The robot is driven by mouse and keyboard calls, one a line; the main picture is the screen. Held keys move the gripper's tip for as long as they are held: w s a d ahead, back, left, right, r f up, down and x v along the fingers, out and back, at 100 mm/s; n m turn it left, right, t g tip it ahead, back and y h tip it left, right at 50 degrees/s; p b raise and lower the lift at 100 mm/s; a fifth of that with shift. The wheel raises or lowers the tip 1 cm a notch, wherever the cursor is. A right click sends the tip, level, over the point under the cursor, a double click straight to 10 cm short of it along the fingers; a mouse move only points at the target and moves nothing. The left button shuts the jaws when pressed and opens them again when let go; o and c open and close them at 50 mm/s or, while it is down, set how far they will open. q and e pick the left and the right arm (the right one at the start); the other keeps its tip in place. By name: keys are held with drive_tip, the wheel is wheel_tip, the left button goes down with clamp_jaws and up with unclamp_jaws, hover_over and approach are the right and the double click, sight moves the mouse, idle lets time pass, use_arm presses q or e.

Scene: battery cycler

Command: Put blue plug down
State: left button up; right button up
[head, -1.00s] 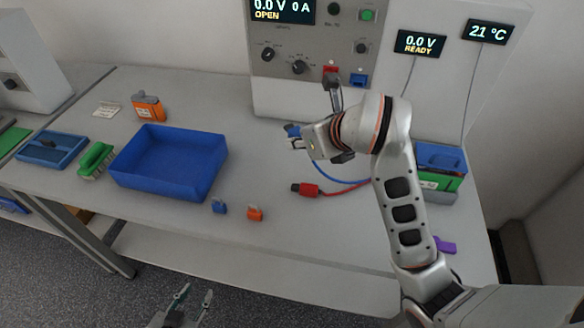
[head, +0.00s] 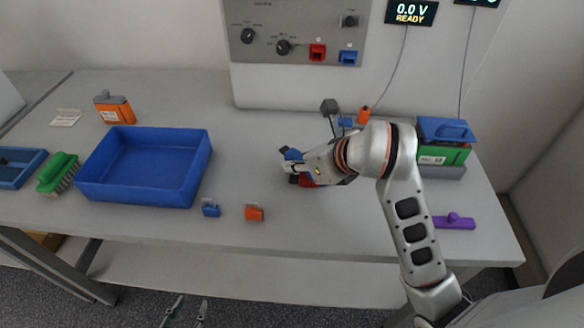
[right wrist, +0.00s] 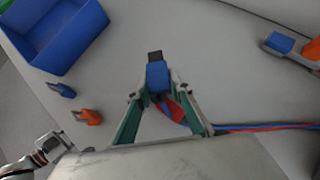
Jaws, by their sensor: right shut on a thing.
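My right gripper (head: 291,167) is shut on the blue plug (head: 290,154), low over the table in front of the panel. In the right wrist view the blue plug (right wrist: 158,76) sits between the fingertips, its dark end pointing away. The red plug (head: 306,181) is close by the gripper and partly hidden. Red and blue leads (right wrist: 265,127) run to the right. I cannot tell whether the blue plug touches the table. My left gripper (head: 190,306) is at the bottom edge of the head view, open and empty, with fingertips apart.
A blue tray (head: 190,180) is to the left, with small blue (head: 210,209) and orange (head: 254,213) clips before it. A battery (head: 442,145) and a purple piece (head: 455,221) are at right. Red (head: 317,52) and blue (head: 348,58) sockets are on the panel. Table around the plug is mostly clear.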

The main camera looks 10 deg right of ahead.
drive_tip(key=shift+f, duration=0.45)
drive_tip(key=shift+a+r, duration=0.1)
drive_tip(key=shift+f+b, duration=0.45)
drive_tip(key=shift+f, duration=0.15)
drive_tip(key=o, duration=0.8)
use_arm(q)
drive_tip(key=shift+a+f, duration=0.15)
drive_tip(key=shift+f, duration=0.65)
use_arm(e)
drive_tip(key=shift+r, duration=0.1)
